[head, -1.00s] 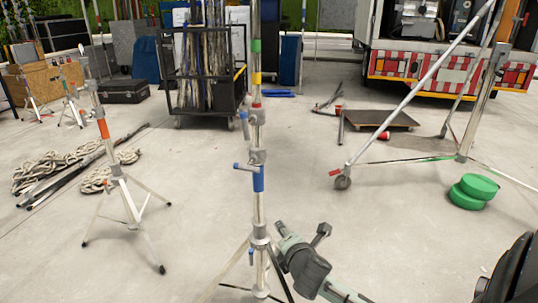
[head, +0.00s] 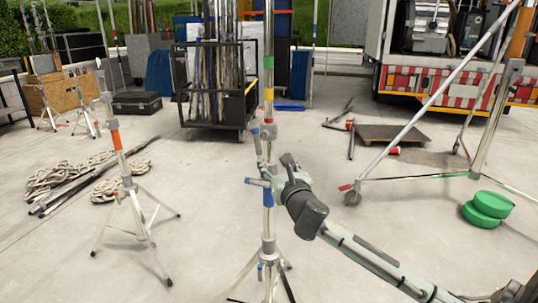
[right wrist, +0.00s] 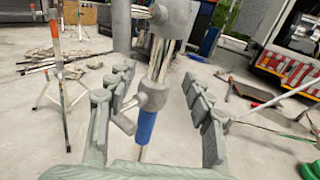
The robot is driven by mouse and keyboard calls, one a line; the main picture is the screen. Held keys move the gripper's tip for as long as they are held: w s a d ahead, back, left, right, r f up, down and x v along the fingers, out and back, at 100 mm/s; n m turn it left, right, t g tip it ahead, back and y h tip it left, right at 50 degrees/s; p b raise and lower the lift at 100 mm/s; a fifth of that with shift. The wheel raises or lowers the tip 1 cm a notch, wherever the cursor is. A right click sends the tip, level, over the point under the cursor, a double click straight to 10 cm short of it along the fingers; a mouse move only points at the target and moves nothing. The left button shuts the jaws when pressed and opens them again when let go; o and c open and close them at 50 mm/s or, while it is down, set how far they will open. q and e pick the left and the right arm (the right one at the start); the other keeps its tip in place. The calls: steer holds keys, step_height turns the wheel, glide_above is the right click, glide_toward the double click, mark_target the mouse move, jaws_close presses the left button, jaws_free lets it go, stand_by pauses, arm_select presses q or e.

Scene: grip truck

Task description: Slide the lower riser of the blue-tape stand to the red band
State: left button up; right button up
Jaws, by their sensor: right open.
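The blue-tape stand (head: 268,230) stands upright in the middle of the head view, with blue tape (head: 268,197) on its lower tube. Two grey collars with side handles sit below the red band; the lower collar (right wrist: 153,95) is just above the blue tape in the right wrist view. My right gripper (head: 272,163) is open at the stand, around collar height. In the right wrist view its fingers (right wrist: 157,80) are either side of the pole; contact cannot be told. My left gripper is out of view.
An orange-banded stand (head: 118,140) is at left, near ropes (head: 75,175) and poles on the floor. A black cart (head: 215,85) stands behind. A wheeled stand (head: 480,125), green discs (head: 487,208) and a flat dolly (head: 392,133) are at right. The floor between is mostly clear.

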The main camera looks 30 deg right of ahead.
mark_target(270, 152)
steer(key=x, duration=0.2)
steer(key=shift+w+d, duration=0.15)
steer(key=shift+w, duration=0.25)
steer(key=x, duration=0.3)
steer(key=shift+w, duration=0.15)
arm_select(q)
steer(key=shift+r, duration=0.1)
arm_select(e)
steer(key=shift+x, duration=0.8)
steer(key=shift+c, duration=0.4)
jaws_close()
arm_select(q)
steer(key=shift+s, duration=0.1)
